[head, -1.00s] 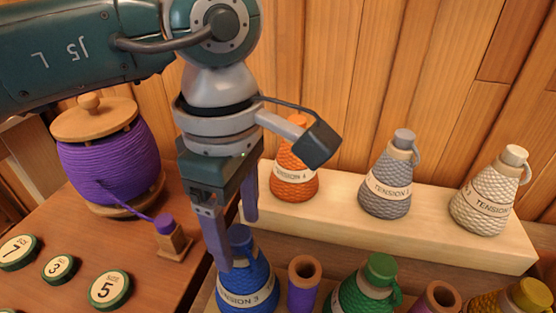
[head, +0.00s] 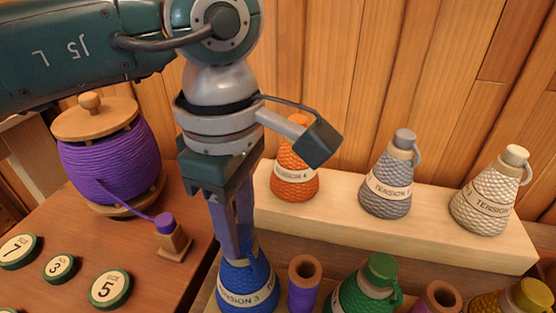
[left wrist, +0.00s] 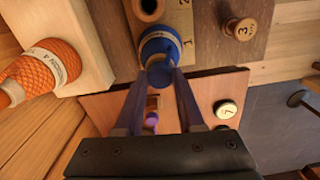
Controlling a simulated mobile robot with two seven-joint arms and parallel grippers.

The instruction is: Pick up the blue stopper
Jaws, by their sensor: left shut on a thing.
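The blue bottle (head: 250,280) with a white "TENSION 3" band stands upright at the lower middle of the head view. My left gripper (head: 237,250) points down at its top and is shut on the blue stopper, which the fingers mostly hide there. In the left wrist view the blue stopper (left wrist: 160,74) shows between the two fingertips, still at the neck of the blue bottle. My right gripper is in neither view.
Orange (head: 294,177), grey (head: 386,183) and white (head: 484,194) bottles stand on a pale ledge behind. A purple spool (head: 303,286) and a green bottle (head: 364,288) stand close right. A large purple thread barrel (head: 108,165) and numbered discs sit left.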

